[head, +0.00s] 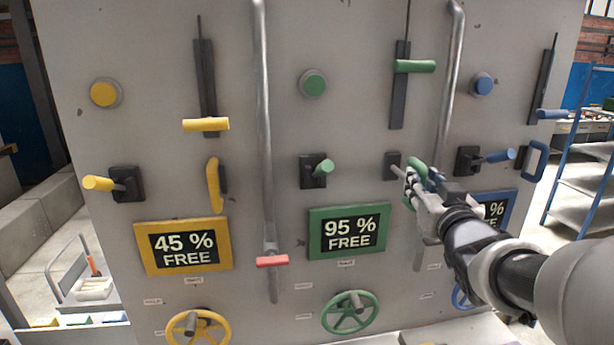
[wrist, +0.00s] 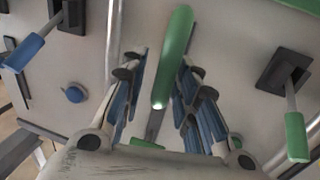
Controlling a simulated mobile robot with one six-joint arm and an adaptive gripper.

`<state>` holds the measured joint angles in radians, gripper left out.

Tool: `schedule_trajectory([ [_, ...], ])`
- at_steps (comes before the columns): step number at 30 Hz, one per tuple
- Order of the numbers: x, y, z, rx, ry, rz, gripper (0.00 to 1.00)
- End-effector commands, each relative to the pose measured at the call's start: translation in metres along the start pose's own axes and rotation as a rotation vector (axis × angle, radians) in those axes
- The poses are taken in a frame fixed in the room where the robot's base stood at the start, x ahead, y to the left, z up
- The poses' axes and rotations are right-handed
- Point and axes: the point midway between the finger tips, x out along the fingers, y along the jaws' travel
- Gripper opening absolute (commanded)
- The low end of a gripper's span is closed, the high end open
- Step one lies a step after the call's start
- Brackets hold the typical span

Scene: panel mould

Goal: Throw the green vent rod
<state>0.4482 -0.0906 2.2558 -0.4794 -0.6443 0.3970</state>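The green controls sit mid-panel; no readable label shows which one is the vent rod. A green bar handle (head: 414,66) crosses a dark vertical slot with a thin rod above it. A green lever (head: 325,166) juts from a black base; it also shows at right in the wrist view (wrist: 296,136). A green upright pull handle (head: 417,166) is partly hidden by my gripper (head: 411,180). In the wrist view this pull handle (wrist: 176,50) stands between the fingers of my gripper (wrist: 164,62), closer to the right one. The fingers are spread, with a gap at left.
A green wheel (head: 350,312) and a green-framed "95 % FREE" sign (head: 347,232) are lower down. A grey pipe (head: 450,75) runs beside the slot. Blue lever (head: 500,155) and blue sign (head: 494,209) are close to my arm. Yellow controls are at left.

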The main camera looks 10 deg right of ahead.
Motion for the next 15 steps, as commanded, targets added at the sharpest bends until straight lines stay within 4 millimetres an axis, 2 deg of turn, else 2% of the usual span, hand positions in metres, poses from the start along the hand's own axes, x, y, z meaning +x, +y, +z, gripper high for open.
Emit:
schedule_trajectory([
  [1,0.0004,-0.0006,-0.0072,-0.001,0.016,-0.002,0.34],
  [11,0.0005,-0.0016,-0.0048,-0.004,0.01,-0.004,0.36],
  [15,0.0005,-0.0021,-0.0139,-0.005,0.014,-0.006,0.36],
])
